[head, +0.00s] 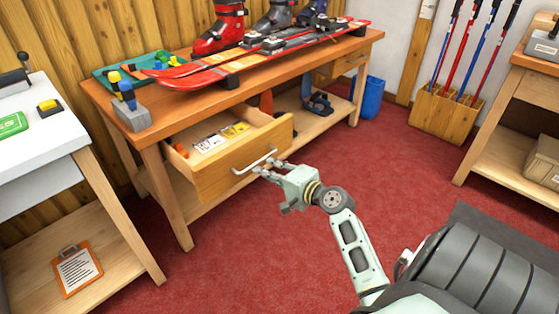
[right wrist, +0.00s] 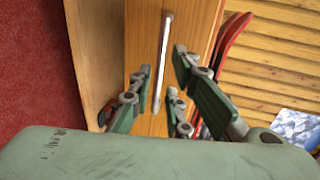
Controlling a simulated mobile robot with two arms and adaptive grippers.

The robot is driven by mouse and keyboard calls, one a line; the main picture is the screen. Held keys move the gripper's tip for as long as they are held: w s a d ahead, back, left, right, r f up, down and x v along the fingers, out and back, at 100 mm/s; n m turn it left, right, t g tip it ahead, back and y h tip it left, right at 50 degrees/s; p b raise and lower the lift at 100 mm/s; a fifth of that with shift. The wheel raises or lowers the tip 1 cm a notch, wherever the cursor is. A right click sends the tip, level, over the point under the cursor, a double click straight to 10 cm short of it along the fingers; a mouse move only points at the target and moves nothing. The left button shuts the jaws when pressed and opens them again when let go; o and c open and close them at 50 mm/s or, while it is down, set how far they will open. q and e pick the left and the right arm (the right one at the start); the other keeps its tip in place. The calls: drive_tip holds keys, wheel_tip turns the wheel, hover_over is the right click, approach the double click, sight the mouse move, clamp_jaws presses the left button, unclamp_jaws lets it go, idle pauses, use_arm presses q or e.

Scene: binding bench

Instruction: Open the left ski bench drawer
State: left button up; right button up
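The left drawer (head: 218,176) of the wooden ski bench (head: 300,75) is pulled well out, and its inside shows with small white, yellow and red items. Its silver bar handle (head: 248,166) is on the front panel. My right gripper (head: 266,170) is at the handle's right half. In the right wrist view, the handle (right wrist: 165,45) runs between the spread fingers of my right gripper (right wrist: 163,88), with gaps on both sides. The drawer front (right wrist: 143,40) lies behind it. My left gripper is not in view.
A second drawer (head: 349,63) at the bench's right end looks closed. Skis (head: 290,45) and a red boot (head: 220,30) are on the bench top. A white-topped table (head: 45,125) stands at left. Red carpet (head: 250,245) in front is open.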

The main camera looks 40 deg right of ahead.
drive_tip(key=v, duration=0.5)
drive_tip(key=shift+s, duration=0.15)
idle(0.3)
